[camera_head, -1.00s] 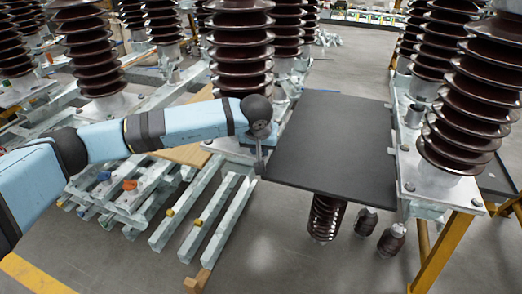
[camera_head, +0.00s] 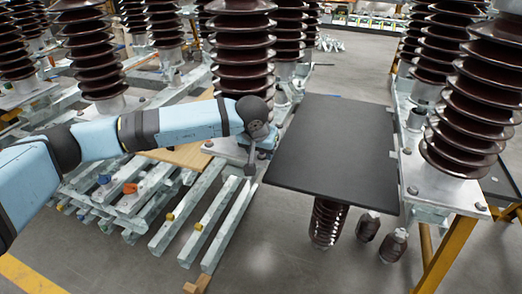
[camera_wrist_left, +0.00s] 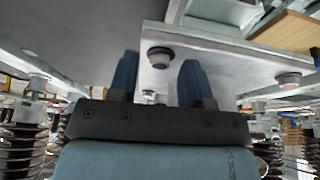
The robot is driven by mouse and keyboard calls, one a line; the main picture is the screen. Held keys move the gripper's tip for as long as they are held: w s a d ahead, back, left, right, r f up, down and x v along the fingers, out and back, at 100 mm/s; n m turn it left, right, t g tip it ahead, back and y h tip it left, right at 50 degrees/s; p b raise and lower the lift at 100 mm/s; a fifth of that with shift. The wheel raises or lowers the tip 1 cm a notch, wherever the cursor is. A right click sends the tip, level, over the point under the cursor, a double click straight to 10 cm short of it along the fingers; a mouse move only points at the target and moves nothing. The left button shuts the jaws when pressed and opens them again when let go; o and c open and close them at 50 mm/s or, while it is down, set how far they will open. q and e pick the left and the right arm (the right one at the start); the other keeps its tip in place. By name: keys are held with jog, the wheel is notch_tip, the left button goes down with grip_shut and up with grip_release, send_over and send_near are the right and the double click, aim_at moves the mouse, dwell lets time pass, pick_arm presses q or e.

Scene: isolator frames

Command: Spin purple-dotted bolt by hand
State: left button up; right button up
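In the left wrist view a bolt head (camera_wrist_left: 160,57) with a dark bluish-purple ring sits on the underside of a pale metal plate (camera_wrist_left: 215,62). My left gripper (camera_wrist_left: 159,70) has its two blue fingers spread, one on each side of this bolt in the picture. Nothing is held between them, and I cannot tell how far the bolt is from the tips. A second bolt (camera_wrist_left: 289,79) with a purplish ring is to the right. No separate purple dot can be made out. In the head view my left wrist is beside the insulator base; its fingers are not clear. My right gripper is out of view.
A dark flat board (camera_head: 335,148) is to the right of my left wrist. Tall brown ribbed insulators (camera_head: 242,55) stand around on metal bases. Galvanized beams (camera_head: 205,222) lie at lower left. Small insulators (camera_head: 394,245) are below the board. Grey floor shows at bottom centre.

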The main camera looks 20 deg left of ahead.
pick_arm(q)
jog(key=p+v, duration=0.1)
jog(key=v, duration=1.3)
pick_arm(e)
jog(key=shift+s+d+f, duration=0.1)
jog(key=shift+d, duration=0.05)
pick_arm(q)
jog(key=shift+w, duration=0.1)
